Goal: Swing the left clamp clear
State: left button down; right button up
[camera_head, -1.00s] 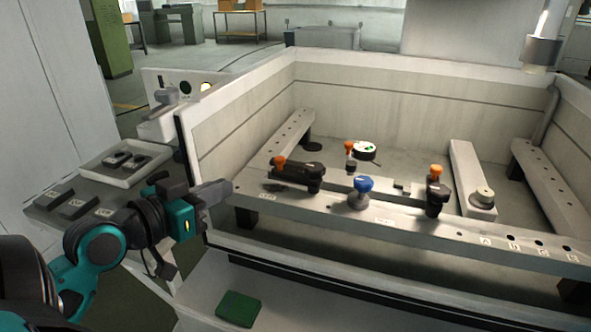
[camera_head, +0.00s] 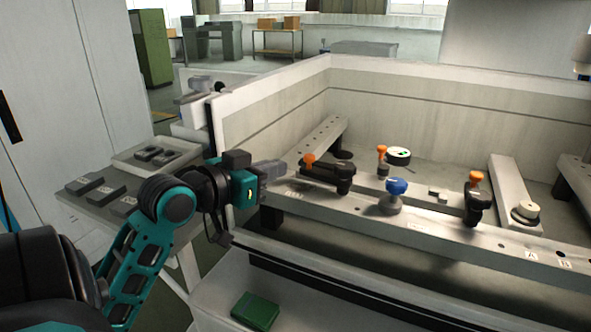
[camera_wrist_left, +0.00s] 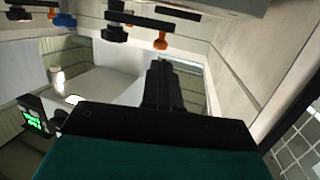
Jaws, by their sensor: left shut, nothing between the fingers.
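The left clamp (camera_head: 328,174) is a dark bar with an orange knob (camera_head: 309,158) at its left end and a black knob at its right end. It lies along the front rail (camera_head: 420,236) of the tank. In the left wrist view the clamp (camera_wrist_left: 135,18) and its orange knob (camera_wrist_left: 160,42) show upside down near the top. My left gripper (camera_head: 282,168) is shut and empty, its tips just left of the orange knob, apparently apart from it. It also shows in the left wrist view (camera_wrist_left: 161,72). My right gripper is not in view.
A blue knob (camera_head: 396,187) and another clamp with an orange knob (camera_head: 476,177) stand farther right on the rail. The tank's left wall (camera_head: 265,112) rises behind my gripper. A tray (camera_head: 160,158) lies left, and a green block (camera_head: 255,310) below.

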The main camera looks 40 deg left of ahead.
aim_at(306, 160)
pick_arm(q)
jog(key=shift+w+f, duration=0.2)
jog(key=shift+w, duration=0.85)
jog(key=shift+w+f, duration=0.15)
jog(key=shift+w, duration=0.85)
jog(key=shift+w+f, duration=0.2)
jog(key=shift+w, duration=0.85)
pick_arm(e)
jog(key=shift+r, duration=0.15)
pick_arm(q)
jog(key=shift+w, duration=0.1)
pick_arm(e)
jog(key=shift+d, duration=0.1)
